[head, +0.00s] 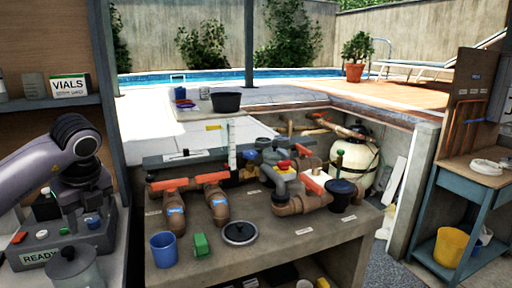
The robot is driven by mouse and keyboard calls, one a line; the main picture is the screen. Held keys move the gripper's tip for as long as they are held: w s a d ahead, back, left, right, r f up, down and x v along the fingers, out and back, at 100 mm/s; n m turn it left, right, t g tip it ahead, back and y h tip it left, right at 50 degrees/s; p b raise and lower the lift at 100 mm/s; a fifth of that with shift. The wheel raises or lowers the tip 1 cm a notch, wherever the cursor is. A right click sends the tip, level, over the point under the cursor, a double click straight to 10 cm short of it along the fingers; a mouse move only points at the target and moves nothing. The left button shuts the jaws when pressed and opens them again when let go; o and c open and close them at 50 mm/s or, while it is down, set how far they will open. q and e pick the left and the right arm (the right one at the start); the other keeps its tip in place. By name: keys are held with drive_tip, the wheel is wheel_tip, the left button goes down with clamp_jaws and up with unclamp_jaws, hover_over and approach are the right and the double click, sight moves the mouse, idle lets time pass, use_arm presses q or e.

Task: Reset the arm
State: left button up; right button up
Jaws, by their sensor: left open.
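My left arm comes in from the left edge and bends down at the wrist. My left gripper (88,214) points down over the grey unit marked READY (40,257) on the left counter. It is open, and I see nothing held in it. Its fingertips are small and dark against the unit, so I cannot tell whether they touch it. My right arm and gripper are out of view.
A grey lidded pot (76,270) stands in front of the unit. A shelf (45,104) with a VIALS box (70,87) is above. To the right, a concrete bench holds brown pipes (174,215), a blue cup (163,250) and a green block (201,245).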

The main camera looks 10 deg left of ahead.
use_arm(q)
drive_tip(key=s+d+f+m+g+h, duration=0.1)
drive_tip(key=d+f+m+h, duration=0.25)
drive_tip(key=d+f, duration=0.4)
drive_tip(key=s+d+f+m+h, duration=0.1)
drive_tip(key=d+f+m+h, duration=0.3)
drive_tip(key=d, duration=0.7)
drive_tip(key=s+d+r+n+t+h, duration=0.1)
drive_tip(key=s+d+n+h, duration=0.15)
drive_tip(key=d+h, duration=0.5)
drive_tip(key=s+d+r+n+t+h, duration=0.1)
drive_tip(key=s+d+r+t+h, duration=0.15)
drive_tip(key=d+h, duration=0.55)
drive_tip(key=a+f+n+t+y, duration=0.8)
drive_tip(key=f+n+t+y, duration=0.4)
drive_tip(key=n, duration=0.6)
drive_tip(key=s+a+f+n+g+y, duration=0.2)
drive_tip(key=s+a+f+n+g, duration=0.1)
drive_tip(key=s+f, duration=0.3)
drive_tip(key=s+a+f+n+g+y, duration=0.3)
drive_tip(key=s+f, duration=0.3)
drive_tip(key=f, duration=0.3)
drive_tip(key=shift+s+a+n, duration=0.35)
drive_tip(key=shift+s+n, duration=0.05)
drive_tip(key=shift+n, duration=0.1)
